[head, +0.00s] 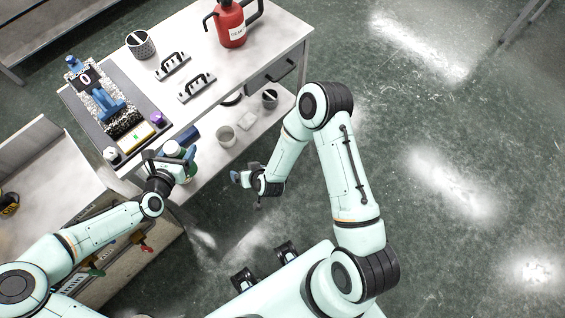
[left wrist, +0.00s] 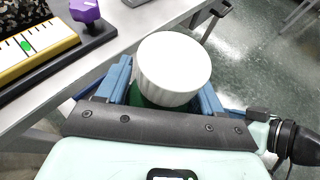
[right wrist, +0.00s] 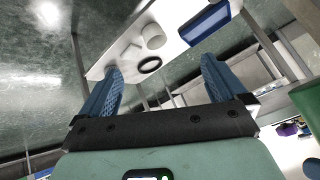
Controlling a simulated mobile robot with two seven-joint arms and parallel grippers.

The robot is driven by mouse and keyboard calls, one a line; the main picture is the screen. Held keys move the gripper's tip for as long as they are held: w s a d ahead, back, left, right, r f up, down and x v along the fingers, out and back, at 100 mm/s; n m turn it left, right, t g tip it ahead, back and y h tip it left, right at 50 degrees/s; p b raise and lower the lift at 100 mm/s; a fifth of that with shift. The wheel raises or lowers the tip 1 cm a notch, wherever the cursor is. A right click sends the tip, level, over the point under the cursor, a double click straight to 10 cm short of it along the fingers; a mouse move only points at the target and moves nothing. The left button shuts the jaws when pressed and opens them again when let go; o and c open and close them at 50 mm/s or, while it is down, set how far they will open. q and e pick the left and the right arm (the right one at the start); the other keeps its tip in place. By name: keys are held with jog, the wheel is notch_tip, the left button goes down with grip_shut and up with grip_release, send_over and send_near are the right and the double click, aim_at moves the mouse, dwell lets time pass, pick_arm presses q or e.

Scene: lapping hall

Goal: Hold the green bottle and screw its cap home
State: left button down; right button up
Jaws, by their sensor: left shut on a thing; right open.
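The green bottle (head: 186,176) is upright in my left gripper (head: 172,163), held out past the front edge of the bench. Its white ribbed cap (left wrist: 174,68) sits on top and hides most of the bottle in the left wrist view, where a strip of green (left wrist: 150,98) shows below it. The blue fingers of my left gripper are shut on the bottle from both sides. I cannot tell how tight the cap is. My right gripper (head: 243,180) is to the right of the bottle, apart from it. In the right wrist view its fingers (right wrist: 162,70) are open and empty.
The white bench (head: 255,62) carries a red canister (head: 231,24), a patterned cup (head: 140,45), two black handles (head: 173,66), and a grey tray (head: 85,112) with a blue device and purple knob (head: 157,118). Its lower shelf (head: 205,158) holds cups. Open floor lies right.

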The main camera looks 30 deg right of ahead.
jog(key=s+f+g+y, duration=0.1)
jog(key=s+f+g, duration=0.2)
jog(key=s, duration=0.9)
jog(key=s+f+g+y, duration=0.1)
jog(key=s+f+g, duration=0.2)
jog(key=s, duration=0.9)
jog(key=g, duration=0.3)
jog(key=shift+s+d+f, duration=0.35)
jog(key=shift+s+d, duration=0.05)
